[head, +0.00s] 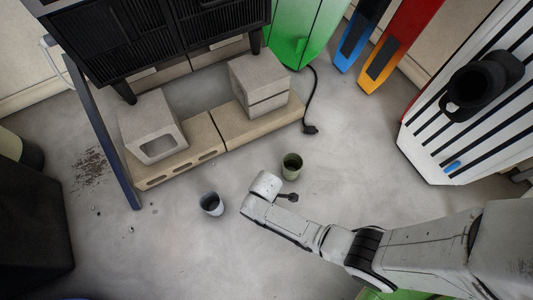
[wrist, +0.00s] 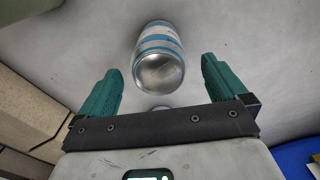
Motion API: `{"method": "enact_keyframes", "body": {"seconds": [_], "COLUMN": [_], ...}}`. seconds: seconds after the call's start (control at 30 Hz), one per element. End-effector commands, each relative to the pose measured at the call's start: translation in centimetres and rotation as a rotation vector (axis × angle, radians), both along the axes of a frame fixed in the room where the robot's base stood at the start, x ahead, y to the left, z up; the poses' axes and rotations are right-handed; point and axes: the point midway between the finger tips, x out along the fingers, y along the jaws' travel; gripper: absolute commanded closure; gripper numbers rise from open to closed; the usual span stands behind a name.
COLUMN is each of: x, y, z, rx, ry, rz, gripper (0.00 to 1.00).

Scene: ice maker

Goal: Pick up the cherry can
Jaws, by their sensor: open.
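A can with a white and blue band and a bare silver end (wrist: 161,55) is in the upper middle of the wrist view, silver end towards the camera. My gripper (wrist: 161,72) is open, its green fingers on either side of the can's near end in the picture, with visible gaps. No label naming cherry can be read. In the head view, a pale blue-grey can (head: 211,204) stands on the floor left of my wrist, and an olive can (head: 291,166) stands just above it. The fingers are not clear in the head view.
Concrete blocks (head: 155,130) and a low brick ledge (head: 235,122) lie behind the cans, under a black slatted unit (head: 115,35). A blue post (head: 105,150) leans at the left. A black cable plug (head: 310,129) lies on the floor. Floor around the cans is mostly clear.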

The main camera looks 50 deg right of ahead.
Motion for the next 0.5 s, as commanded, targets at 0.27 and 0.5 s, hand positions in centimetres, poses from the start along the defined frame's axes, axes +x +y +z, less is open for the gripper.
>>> {"method": "enact_keyframes", "body": {"seconds": [0.27, 0.5], "x": [-0.1, -0.1], "y": [-0.3, -0.3], "z": [-3.9, -3.9], "rx": [0.000, 0.000], "ry": [0.001, 0.000], "rz": [0.000, 0.000], "gripper": [0.01, 0.01]}}
